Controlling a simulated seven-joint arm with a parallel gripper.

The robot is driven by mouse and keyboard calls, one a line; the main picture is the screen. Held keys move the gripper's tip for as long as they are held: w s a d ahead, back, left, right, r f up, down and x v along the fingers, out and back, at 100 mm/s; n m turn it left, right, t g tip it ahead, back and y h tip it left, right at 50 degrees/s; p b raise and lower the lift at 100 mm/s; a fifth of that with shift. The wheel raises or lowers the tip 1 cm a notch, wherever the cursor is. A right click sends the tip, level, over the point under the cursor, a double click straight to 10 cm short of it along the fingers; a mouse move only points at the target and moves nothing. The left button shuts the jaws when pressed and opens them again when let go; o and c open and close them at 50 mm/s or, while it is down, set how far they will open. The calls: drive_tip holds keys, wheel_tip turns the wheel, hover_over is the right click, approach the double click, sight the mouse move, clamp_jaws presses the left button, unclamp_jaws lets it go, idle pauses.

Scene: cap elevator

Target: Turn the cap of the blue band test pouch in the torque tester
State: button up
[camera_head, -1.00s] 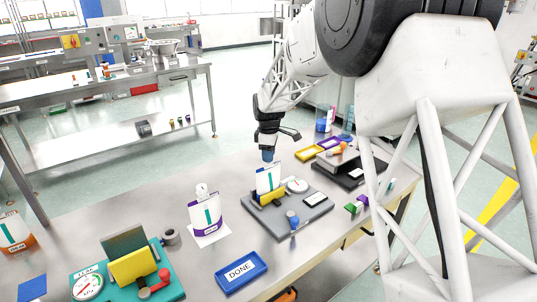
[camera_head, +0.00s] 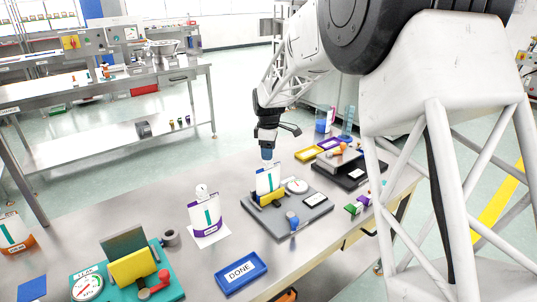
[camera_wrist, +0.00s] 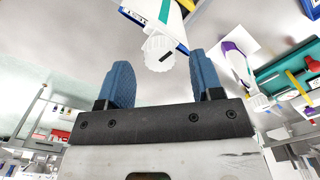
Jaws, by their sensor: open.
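The blue band pouch (camera_head: 267,180) is white with a teal stripe and stands upright in the yellow clamp (camera_head: 270,198) of the torque tester, a dark grey base (camera_head: 262,219) with a round dial (camera_head: 297,186) and a blue knob (camera_head: 292,218). My gripper (camera_head: 267,157) is just above the pouch's top, pointing down, and hides the cap there. In the wrist view the white ribbed cap (camera_wrist: 158,52), with a black mark on it, shows beyond and between the open blue fingers (camera_wrist: 163,70). The fingers look apart from the cap, with nothing between them.
A purple band pouch (camera_head: 206,221) stands on a white card to the left. A blue DONE tray (camera_head: 240,271) lies in front. A teal tester (camera_head: 165,282) with a gauge is at front left. A black device (camera_head: 350,178) and yellow and purple trays are behind right.

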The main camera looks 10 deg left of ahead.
drive_tip(key=shift+r, duration=2.9)
drive_tip(key=shift+d+r, duration=0.1)
drive_tip(key=shift+s+d+r, duration=0.15)
drive_tip(key=shift+s, duration=0.05)
drive_tip(key=s+d+r+m+t, duration=0.1)
drive_tip(key=s+d+r+m, duration=0.35)
drive_tip(key=s+d, duration=0.6)
drive_tip(key=s+d+r+m, duration=0.4)
drive_tip(key=s+d+r, duration=0.1)
drive_tip(key=s+d, duration=0.5)
drive_tip(key=s+d+f+m, duration=0.2)
drive_tip(key=s+d+m, duration=0.1)
drive_tip(key=s, duration=0.7)
drive_tip(key=s+d+f+m+t, duration=0.1)
drive_tip(key=s+d+f+m, duration=0.1)
drive_tip(key=s, duration=0.7)
drive_tip(key=s+d+f+m, duration=0.2)
drive_tip(key=s+d+m, duration=0.2)
drive_tip(key=s, duration=0.6)
drive_tip(key=shift+s+d+t, duration=0.3)
drive_tip(key=shift+d, duration=0.4)
